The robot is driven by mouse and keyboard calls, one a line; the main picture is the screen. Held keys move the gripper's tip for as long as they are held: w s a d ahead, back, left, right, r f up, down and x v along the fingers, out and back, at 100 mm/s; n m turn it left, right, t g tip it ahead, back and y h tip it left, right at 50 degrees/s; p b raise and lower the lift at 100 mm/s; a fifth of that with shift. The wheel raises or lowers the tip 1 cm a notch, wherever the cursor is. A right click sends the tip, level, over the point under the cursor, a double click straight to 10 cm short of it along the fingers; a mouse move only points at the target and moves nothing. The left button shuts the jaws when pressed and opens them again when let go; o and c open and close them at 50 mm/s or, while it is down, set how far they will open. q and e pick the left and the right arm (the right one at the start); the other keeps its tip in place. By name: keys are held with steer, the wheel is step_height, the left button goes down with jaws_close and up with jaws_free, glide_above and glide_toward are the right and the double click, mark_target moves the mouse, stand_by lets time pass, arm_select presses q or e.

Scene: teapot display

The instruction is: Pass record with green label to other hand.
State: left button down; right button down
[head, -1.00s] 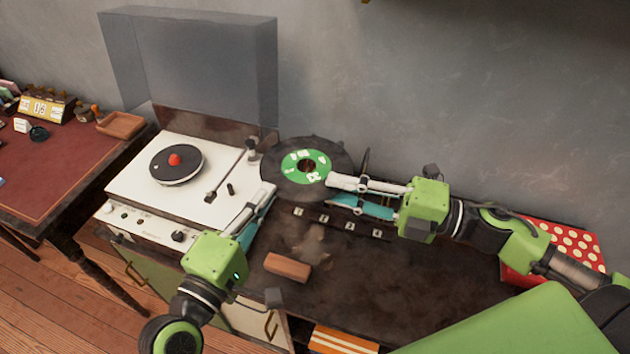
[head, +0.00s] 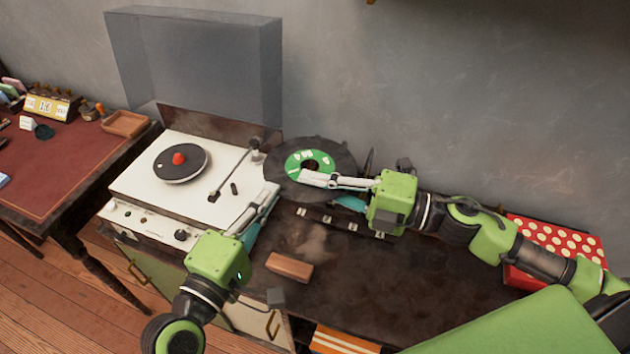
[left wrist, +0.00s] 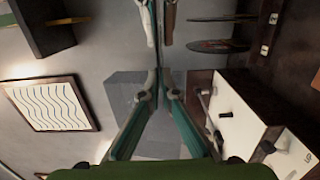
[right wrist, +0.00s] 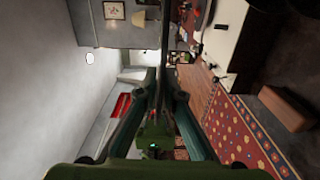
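Two thin discs show there at upper right.
The white turntable (head: 135,188) has a raised clear cover (head: 200,60). A wooden block (head: 289,267) lies on the counter (head: 400,280). A small rack (head: 325,217) is below the record. A red dotted box (head: 540,235) is at right. The counter's front middle is clear.

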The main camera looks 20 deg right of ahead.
arm_select(q)
steer(key=c, duration=2.2)
jaws_free()
